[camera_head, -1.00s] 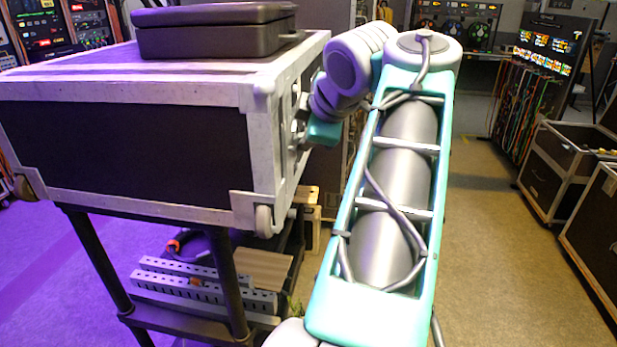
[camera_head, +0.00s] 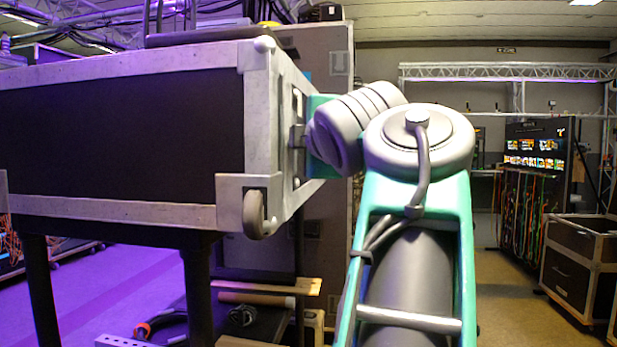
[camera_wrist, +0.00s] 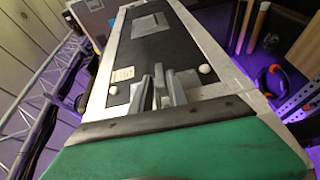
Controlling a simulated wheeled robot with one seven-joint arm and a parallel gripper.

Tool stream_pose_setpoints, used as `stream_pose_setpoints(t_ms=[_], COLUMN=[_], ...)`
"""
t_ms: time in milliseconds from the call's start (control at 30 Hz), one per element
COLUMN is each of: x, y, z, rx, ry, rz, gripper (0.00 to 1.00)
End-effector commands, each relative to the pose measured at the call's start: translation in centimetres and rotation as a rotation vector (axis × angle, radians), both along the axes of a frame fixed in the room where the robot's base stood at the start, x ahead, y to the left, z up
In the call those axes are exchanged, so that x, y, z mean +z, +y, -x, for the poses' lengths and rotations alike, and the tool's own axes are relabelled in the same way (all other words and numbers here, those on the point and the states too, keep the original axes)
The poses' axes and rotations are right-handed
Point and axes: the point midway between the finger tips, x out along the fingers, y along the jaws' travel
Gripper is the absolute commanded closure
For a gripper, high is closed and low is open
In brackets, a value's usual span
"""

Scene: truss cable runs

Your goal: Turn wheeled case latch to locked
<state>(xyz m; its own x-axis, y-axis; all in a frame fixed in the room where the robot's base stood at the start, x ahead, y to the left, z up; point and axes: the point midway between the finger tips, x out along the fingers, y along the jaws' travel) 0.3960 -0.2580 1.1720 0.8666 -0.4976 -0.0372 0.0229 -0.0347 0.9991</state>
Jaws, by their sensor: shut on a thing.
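The wheeled case (camera_head: 120,123) is a black box with pale metal edges and a caster at its lower corner. It stands on dark legs at the left of the head view. My gripper (camera_wrist: 163,78) reaches its right-hand side and is shut on the grey latch (camera_wrist: 186,82), which sits on a dark panel between two white knobs in the wrist view. My fingers hide part of the latch, so its exact angle is hard to tell. In the head view my arm and the case edge mostly hide the contact.
A dark flat case (camera_head: 208,37) lies on top of the wheeled case. Below are a wooden board (camera_head: 268,286) and coiled cable. Black road cases (camera_head: 580,255) and a cable rack (camera_head: 527,205) stand at the right. Open floor lies between them and my arm.

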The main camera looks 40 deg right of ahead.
Motion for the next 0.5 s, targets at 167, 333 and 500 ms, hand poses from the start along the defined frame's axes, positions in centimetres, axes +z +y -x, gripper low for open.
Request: stream_pose_setpoints(t_ms=[167,333,500], x=[-1.74,-1.46,-1.33], y=[-0.38,-0.44,-0.47], z=[-0.39,-0.39,-0.39], rx=[0.004,0.003,0.003], ry=[-0.005,-0.016,-0.017], rz=[0.02,0.033,0.034], gripper=[1.0,1.0,1.0])
